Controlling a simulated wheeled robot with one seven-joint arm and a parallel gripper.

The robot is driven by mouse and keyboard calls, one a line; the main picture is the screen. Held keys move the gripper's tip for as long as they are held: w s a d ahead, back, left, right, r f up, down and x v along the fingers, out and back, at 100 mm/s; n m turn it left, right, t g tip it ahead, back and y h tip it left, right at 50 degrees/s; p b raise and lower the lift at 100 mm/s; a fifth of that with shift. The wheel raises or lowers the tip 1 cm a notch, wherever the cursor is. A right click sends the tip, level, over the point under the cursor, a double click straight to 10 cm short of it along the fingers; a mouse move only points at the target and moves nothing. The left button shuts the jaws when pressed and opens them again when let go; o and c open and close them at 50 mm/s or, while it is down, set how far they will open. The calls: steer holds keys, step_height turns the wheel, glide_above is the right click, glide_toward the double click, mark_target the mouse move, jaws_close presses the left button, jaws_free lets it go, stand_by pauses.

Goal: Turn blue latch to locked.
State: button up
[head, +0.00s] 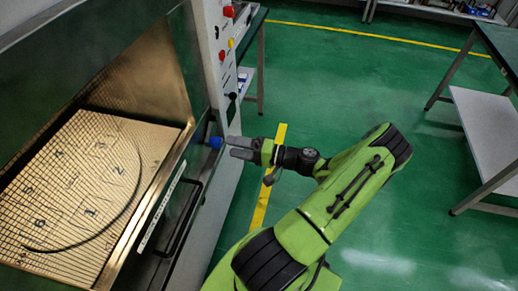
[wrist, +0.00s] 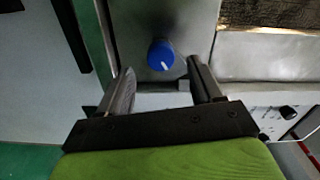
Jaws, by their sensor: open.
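The blue latch (head: 215,142) is a round blue knob on the front frame of the microwave generator, right of its opening in the head view. In the wrist view the blue latch (wrist: 161,55) shows face on, with a white mark pointing down and right. My gripper (head: 228,147) is close in front of it. In the wrist view my gripper (wrist: 158,78) is open, with one finger to the lower left of the knob and one to the lower right. The fingers appear apart from the knob, and nothing is between them.
The generator's chamber holds a gridded plate (head: 75,190) with numbered marks. A dark door handle (head: 185,222) is below the latch. A control panel with a red button (head: 229,11) and a black knob (head: 232,96) stands above it. Tables (head: 490,130) stand right, with open green floor between.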

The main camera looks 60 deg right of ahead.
steer(key=v, duration=1)
steer(key=shift+s+p, duration=0.4)
steer(key=w+a+r+n+g+p, duration=0.2)
steer(key=w+a+r+n+g, duration=0.25)
steer(key=a+g, duration=0.3)
steer(key=w+a+r+n+g+p, duration=0.1)
steer(key=w+a+r+n+g, duration=0.3)
steer(key=w+a+r+g, duration=0.25)
steer(key=s+a+r+n+t+h+p, duration=0.2)
steer(key=s+a+r+h, duration=0.4)
steer(key=s+a+r, duration=0.5)
steer(key=a+r+n+p, duration=0.1)
steer(key=a+r, duration=0.2)
steer(key=r, duration=0.1)
steer(key=shift+n+t, duration=0.3)
steer(key=shift+n, duration=0.05)
steer(key=shift+a, duration=0.1)
